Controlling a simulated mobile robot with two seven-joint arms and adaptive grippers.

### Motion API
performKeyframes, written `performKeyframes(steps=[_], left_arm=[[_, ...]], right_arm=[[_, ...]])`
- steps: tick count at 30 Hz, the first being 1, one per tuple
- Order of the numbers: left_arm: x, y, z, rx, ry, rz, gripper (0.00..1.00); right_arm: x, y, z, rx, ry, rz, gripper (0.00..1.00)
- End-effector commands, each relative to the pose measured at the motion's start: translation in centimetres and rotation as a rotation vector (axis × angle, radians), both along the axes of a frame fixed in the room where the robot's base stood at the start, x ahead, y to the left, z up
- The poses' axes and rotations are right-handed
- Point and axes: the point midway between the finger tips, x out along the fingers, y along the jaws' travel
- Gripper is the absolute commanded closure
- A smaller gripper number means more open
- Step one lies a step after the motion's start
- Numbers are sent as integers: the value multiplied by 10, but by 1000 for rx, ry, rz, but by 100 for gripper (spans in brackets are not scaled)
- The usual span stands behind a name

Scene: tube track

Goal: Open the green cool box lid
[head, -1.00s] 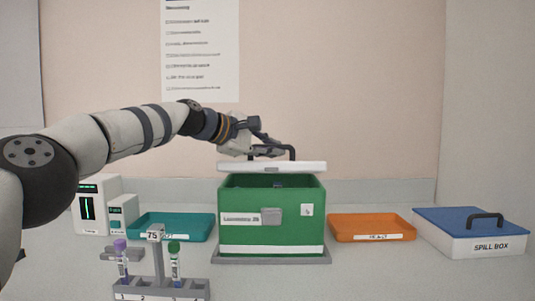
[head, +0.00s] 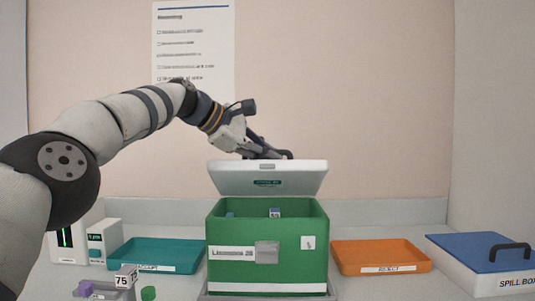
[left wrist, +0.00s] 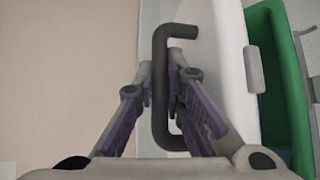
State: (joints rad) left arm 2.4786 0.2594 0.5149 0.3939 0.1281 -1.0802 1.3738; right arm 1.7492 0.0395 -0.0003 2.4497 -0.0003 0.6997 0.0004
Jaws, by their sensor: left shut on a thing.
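The green cool box (head: 230,269) stands in the middle of the bench with a grey latch (head: 267,252) on its front. Its white lid (head: 268,181) is raised and tilted back, with the underside facing me. A few small items show inside the box. My left gripper (head: 270,152) is behind the lid's upper edge, shut on the dark lid handle. In the left wrist view the black handle (left wrist: 160,92) passes between the fingers of the left gripper (left wrist: 161,88), and the white lid (left wrist: 232,75) lies to its right. My right gripper is not in view.
A teal tray (head: 192,250) stands left of the box and an orange reject tray (head: 385,262) right of it. A blue-lidded spill box (head: 485,252) is at far right. A tube rack (head: 100,294) is at front left.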

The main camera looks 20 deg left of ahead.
Motion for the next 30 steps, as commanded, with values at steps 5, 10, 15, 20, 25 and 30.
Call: performKeyframes(steps=[5, 10, 15, 20, 25, 30], left_arm=[[0, 1, -1, -1, 3, 2, 80], [0, 0, -1, 0, 2, 1, 80], [-2, 2, 1, 1, 0, 1, 80], [-19, 15, 14, -2, -1, 0, 80], [-53, 42, 38, -2, -1, 1, 80], [-75, 60, 53, -1, 1, 2, 80]], right_arm=[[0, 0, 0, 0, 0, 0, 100], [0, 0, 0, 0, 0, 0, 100], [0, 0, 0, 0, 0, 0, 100], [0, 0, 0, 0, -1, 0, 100], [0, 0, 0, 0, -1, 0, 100], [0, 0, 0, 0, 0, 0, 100]])
